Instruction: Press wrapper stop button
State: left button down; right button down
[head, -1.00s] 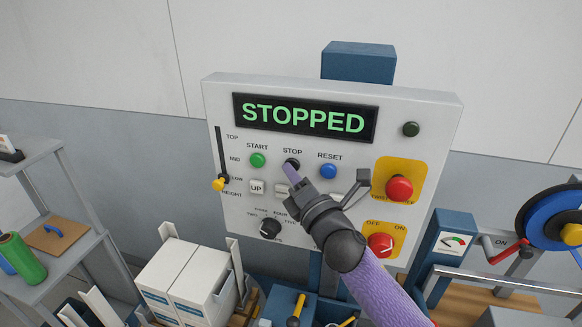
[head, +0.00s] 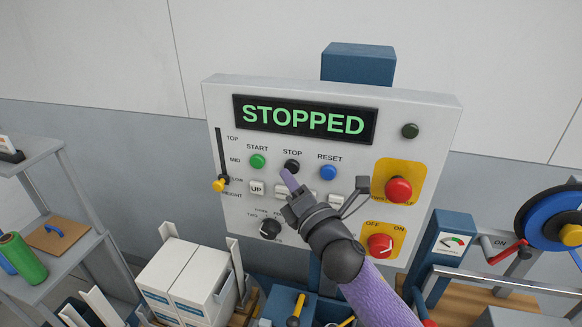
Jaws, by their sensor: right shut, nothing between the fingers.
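The control panel (head: 440,125) faces me, and its display (head: 305,118) reads STOPPED in green. The black stop button (head: 291,166) sits under the STOP label, between the green start button (head: 257,160) and the blue reset button (head: 328,172). My right gripper (head: 288,176) is shut and empty, its purple tip just below the stop button. A small part of the button's lower edge may be hidden, and I cannot tell whether the tip touches it. My left gripper is not in view.
Red knobs on yellow plates, the upper one (head: 398,189) and the lower one (head: 381,245), are right of my gripper. A black rotary knob (head: 270,229) and a yellow-tipped slider (head: 218,185) are left. White boxes (head: 187,276) stand below.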

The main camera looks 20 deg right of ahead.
jog(key=s+a, duration=0.1)
jog(key=s, duration=0.1)
jog(key=s+a+p, duration=0.1)
jog(key=s, duration=0.1)
jog(key=shift+a, duration=0.4)
dwell(0.5)
notch_tip(320, 180, down, 24)
jog(key=s+d+m+g+h+b, duration=0.1)
jog(key=d+m+g+h+b, duration=0.1)
jog(key=m+g+b, duration=0.4)
jog(key=s+d+f+m+g+h+b, duration=0.15)
jog(key=s+f+m+b, duration=0.35)
jog(key=f, duration=0.7)
jog(key=s+d+f+m+g+y+b, duration=0.1)
jog(key=s+f+m+g+b, duration=0.15)
jog(key=s+f, duration=0.65)
jog(key=s+f+m+g+h+b, duration=0.1)
jog(key=s+f+m+g+b, duration=0.7)
jog(key=s+f, duration=1.6)
jog(key=s+d+m+g, duration=0.1)
jog(key=s+m, duration=0.1)
jog(key=shift+s+f+g+b, duration=0.3)
jog(key=shift+f+b, duration=0.1)
